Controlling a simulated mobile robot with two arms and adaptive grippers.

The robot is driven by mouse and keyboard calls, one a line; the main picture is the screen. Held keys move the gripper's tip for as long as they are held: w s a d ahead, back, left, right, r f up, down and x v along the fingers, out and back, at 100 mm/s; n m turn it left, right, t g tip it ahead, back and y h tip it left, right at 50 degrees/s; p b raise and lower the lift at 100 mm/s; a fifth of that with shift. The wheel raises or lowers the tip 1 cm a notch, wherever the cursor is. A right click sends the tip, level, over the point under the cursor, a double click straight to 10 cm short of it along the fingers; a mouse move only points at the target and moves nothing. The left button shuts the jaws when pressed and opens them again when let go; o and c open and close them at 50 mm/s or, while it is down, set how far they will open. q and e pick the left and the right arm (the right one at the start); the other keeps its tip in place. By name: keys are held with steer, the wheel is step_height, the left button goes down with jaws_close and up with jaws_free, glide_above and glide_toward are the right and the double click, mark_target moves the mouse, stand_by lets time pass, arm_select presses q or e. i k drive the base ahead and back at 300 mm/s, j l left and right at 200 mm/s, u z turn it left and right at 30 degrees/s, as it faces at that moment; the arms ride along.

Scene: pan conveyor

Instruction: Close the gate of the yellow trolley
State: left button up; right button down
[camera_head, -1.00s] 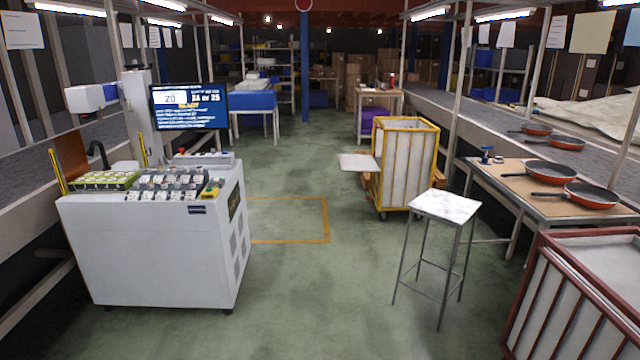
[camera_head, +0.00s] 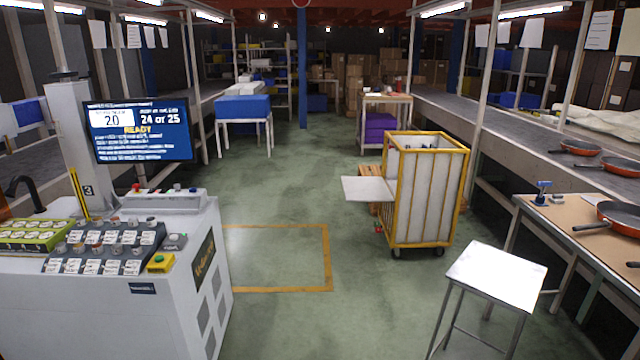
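The yellow trolley (camera_head: 462,205) is a tall wheeled cage with a yellow frame and pale side panels. It stands right of centre on the green floor. Neither of my grippers shows in the view.
A white control cabinet (camera_head: 165,278) with a screen (camera_head: 140,130) stands at the left. A small white-topped stool (camera_head: 496,272) stands in front of the trolley. A workbench (camera_head: 582,222) with pans is at the right. The floor by the yellow marking (camera_head: 328,262) is clear.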

mark_target(357, 189)
steer(key=i, duration=2.5)
steer(key=i+j, duration=0.1)
steer(key=i, duration=2.45)
steer(key=l+z, duration=0.05)
steer(key=l, duration=0.05)
